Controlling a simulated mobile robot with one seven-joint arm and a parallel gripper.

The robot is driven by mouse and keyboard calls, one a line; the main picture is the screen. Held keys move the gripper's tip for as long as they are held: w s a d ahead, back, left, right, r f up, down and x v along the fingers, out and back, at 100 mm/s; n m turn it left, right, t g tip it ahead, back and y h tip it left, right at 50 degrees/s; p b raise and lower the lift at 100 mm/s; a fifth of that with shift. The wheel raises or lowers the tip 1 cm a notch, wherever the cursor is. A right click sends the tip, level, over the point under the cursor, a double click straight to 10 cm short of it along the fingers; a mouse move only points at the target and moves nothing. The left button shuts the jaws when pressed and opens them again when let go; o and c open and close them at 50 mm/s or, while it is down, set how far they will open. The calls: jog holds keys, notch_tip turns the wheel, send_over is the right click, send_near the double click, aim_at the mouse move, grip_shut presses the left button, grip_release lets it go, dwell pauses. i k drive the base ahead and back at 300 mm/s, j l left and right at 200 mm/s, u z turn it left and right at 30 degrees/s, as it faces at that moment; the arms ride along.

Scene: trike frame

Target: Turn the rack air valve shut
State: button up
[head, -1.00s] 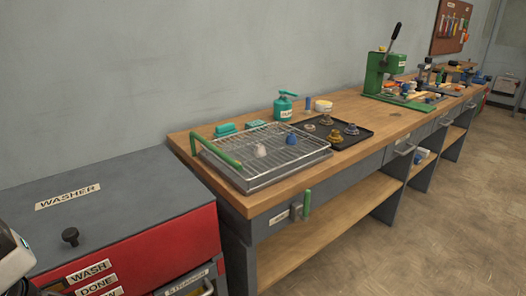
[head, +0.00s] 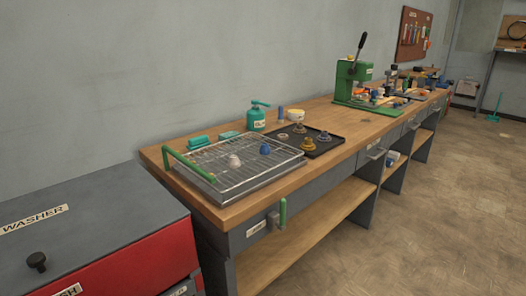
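A valve with an upright green lever (head: 282,213) is mounted on the grey front edge of the workbench, below the left end of the top. A grey body sits beside the lever, and a small white label (head: 256,228) is to its left, too small to read. I take this to be the rack air valve. A wire drying rack (head: 215,158) over a metal tray stands on the bench above it, with a green bar along its left side. A white piece (head: 234,160) and a blue piece (head: 264,149) rest on the rack. My gripper is not in view.
A grey and red washer (head: 90,240) stands left of the bench. A black tray (head: 325,140) with small parts, a teal can (head: 257,118) and a green press (head: 352,85) are on the bench. The floor (head: 440,210) in front is clear.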

aim_at(282, 226)
jog(key=i+l+z, duration=0.55)
jog(key=i+z, duration=0.35)
jog(key=k, duration=0.1)
